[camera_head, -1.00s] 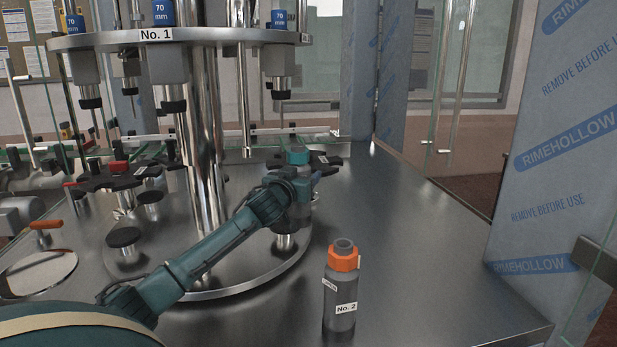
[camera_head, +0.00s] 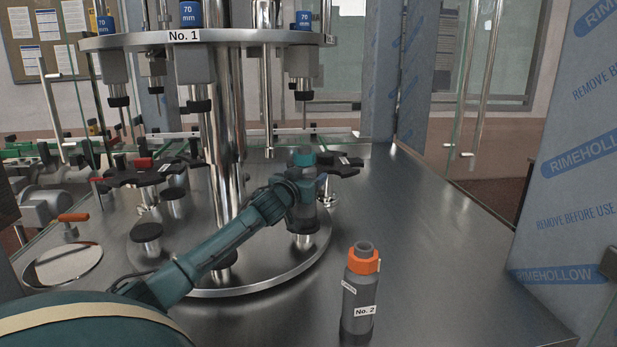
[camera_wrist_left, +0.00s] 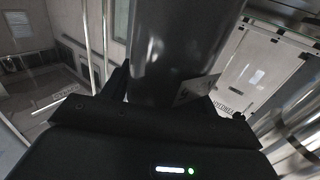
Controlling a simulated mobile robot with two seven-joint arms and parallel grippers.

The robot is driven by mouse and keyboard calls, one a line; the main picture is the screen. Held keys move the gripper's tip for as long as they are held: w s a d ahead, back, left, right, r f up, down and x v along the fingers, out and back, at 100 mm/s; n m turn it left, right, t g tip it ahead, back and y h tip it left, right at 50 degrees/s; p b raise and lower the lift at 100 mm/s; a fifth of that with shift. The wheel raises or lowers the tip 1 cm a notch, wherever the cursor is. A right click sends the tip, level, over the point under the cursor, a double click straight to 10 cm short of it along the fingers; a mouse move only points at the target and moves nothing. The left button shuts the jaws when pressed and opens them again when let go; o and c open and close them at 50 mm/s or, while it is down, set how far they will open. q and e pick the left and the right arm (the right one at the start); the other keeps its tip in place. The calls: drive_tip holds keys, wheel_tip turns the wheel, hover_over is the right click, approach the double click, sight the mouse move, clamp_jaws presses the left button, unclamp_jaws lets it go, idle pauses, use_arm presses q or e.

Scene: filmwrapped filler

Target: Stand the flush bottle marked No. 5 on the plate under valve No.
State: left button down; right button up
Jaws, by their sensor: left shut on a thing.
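My left gripper (camera_head: 303,190) is shut on a grey bottle (camera_head: 301,217) with a teal collar, held upright at the right of the carousel. The bottle is right over a small round plate (camera_head: 303,238); I cannot tell whether its base touches. Its number is not readable in the head view. In the left wrist view the bottle (camera_wrist_left: 185,50) is a dark cylinder between the fingers, with an unreadable pale label at its edge. A valve (camera_head: 301,60) with a black tip hangs above. The sign No. 1 (camera_head: 184,36) is on the upper ring. My right gripper is not in view.
A grey bottle marked No. 2 (camera_head: 359,305) with an orange collar stands on the steel table (camera_head: 430,250), right of the carousel. Dark star-shaped holders (camera_head: 140,176) and other black-topped posts (camera_head: 147,232) are around the column. Free table lies to the right.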

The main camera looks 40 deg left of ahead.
use_arm(q)
drive_tip(key=shift+f, duration=0.15)
idle(1.0)
drive_tip(key=shift+c, duration=1.8)
unclamp_jaws()
drive_tip(key=b+v, duration=0.2)
drive_tip(key=v, duration=1.1)
drive_tip(key=shift+b, duration=0.4)
drive_tip(key=shift+s, duration=0.15)
